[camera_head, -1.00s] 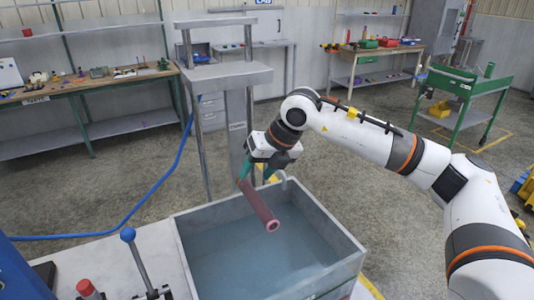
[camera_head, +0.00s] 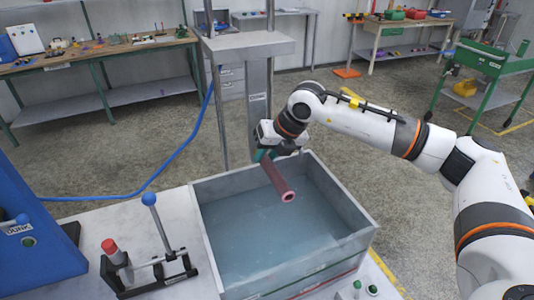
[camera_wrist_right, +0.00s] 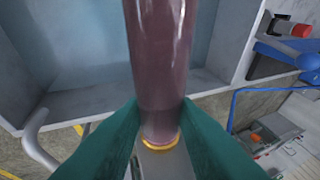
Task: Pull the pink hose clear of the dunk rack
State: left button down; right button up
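The pink hose (camera_head: 277,180) is a short, thick, dull pink tube. In the head view it slants down toward the camera over the tank (camera_head: 205,222), with its open lower end above the water. My right gripper (camera_head: 266,156) is at its upper end. In the right wrist view, the green fingers lie on both sides of the hose (camera_wrist_right: 160,70), close against it near a yellow ring at its end. The grey dunk rack (camera_head: 258,105) stands right behind the gripper, partly hidden by it. My left gripper is out of view.
A grey bent pipe (camera_wrist_right: 38,130) is near the left finger in the wrist view. A blue-knobbed lever (camera_head: 158,225) and a red-topped part (camera_head: 112,250) stand left of the tank. A blue hose (camera_head: 170,165) runs across the floor behind. Open air surrounds the pink hose above the tank.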

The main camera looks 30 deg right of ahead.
aim_at(276, 171)
jog(key=shift+s+f, duration=0.1)
jog(key=shift+s, duration=0.05)
jog(key=shift+c, duration=0.3)
jog(key=shift+s, duration=0.3)
jog(key=shift+b, duration=0.3)
jog(key=shift+s, duration=0.35)
jog(key=shift+s+a+b, duration=0.1)
jog(key=shift+s+b, duration=0.95)
jog(key=shift+s, duration=1.2)
jog(key=shift+s+r, duration=0.1)
jog(key=shift+r, duration=0.1)
jog(key=shift+s+a+r, duration=0.1)
jog(key=shift+s+r, duration=1.3)
jog(key=shift+s, duration=0.1)
